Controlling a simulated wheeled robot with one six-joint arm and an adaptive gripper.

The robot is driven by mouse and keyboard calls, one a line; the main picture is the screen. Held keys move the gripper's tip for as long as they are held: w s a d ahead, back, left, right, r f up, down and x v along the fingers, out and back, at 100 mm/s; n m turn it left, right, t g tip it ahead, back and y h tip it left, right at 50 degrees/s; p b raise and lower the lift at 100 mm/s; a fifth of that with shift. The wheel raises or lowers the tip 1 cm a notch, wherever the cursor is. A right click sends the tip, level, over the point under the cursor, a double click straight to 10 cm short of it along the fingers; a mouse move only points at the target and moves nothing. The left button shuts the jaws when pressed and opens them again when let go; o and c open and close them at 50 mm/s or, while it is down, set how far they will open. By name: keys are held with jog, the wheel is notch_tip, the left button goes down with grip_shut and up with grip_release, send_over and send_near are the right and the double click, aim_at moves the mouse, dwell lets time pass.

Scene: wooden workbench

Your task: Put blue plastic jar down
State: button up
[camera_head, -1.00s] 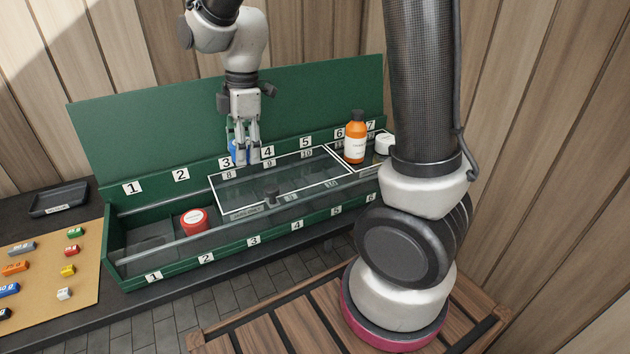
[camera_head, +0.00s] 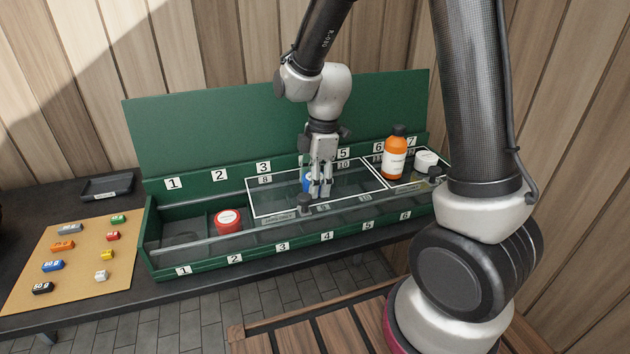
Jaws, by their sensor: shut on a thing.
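My gripper (camera_head: 320,194) points down over the middle of the green box, by the glass panel with the white frame. It is shut on the blue plastic jar (camera_head: 307,181), which shows only as a blue patch beside and behind the fingers. The fingers hide most of the jar. I cannot tell whether the jar touches the glass panel (camera_head: 275,190) or hangs just above it.
The green box (camera_head: 165,262) has numbered positions. A red-lidded jar (camera_head: 228,222) sits inside at left. An orange bottle (camera_head: 395,158) and a white jar (camera_head: 426,161) stand at right. A tan board (camera_head: 75,275) holds several small coloured blocks.

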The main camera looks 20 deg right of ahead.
jog(key=o, duration=1.1)
jog(key=shift+f, duration=0.1)
notch_tip(320, 180, up, 12)
jog(key=d, duration=0.1)
jog(key=shift+s+d+r+m+t+h, duration=0.25)
jog(key=shift+s+d+r+m+t, duration=0.8)
jog(key=shift+s+d+m, duration=1.65)
jog(key=shift+s+d+r+m+t+h, duration=0.3)
jog(key=shift+s+d+r+m, duration=1.5)
jog(key=shift+s+m, duration=1.7)
jog(key=shift+s+d+r+m+t+h, duration=0.15)
jog(key=shift+s+d+r+m+t, duration=0.85)
jog(key=shift+s+d+m, duration=2)
jog(key=shift+s+a+r+g, duration=0.2)
jog(key=shift+s+a+g, duration=0.1)
jog(key=shift+a, duration=0.25)
